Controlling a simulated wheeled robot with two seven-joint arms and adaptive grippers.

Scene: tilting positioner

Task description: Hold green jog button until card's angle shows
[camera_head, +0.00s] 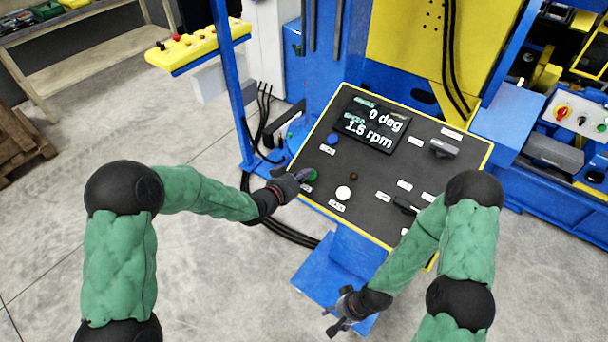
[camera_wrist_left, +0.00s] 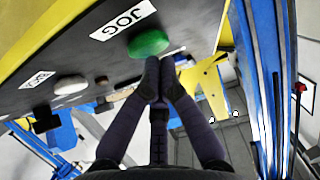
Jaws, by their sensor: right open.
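The green jog button (camera_head: 312,175) sits near the left edge of the dark control panel (camera_head: 400,160). In the left wrist view the green button (camera_wrist_left: 148,43) is beside a white JOG label (camera_wrist_left: 122,20). My left gripper (camera_head: 304,176) is at the button. In the left wrist view its fingertips (camera_wrist_left: 159,78) are together, just below the button; whether they touch it I cannot tell. The display (camera_head: 370,124) reads 0 deg and 1.5 rpm. I cannot make out a card with an angle. My right gripper (camera_head: 336,312) is open and empty, low in front of the panel.
A white button (camera_head: 343,192), a blue button (camera_head: 332,139) and a small brown knob (camera_head: 353,176) are near the green one. A grey switch (camera_head: 443,148) is at the panel's upper right. A yellow pendant box (camera_head: 198,44) stands at the back left. Black cables lie on the floor beside the panel.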

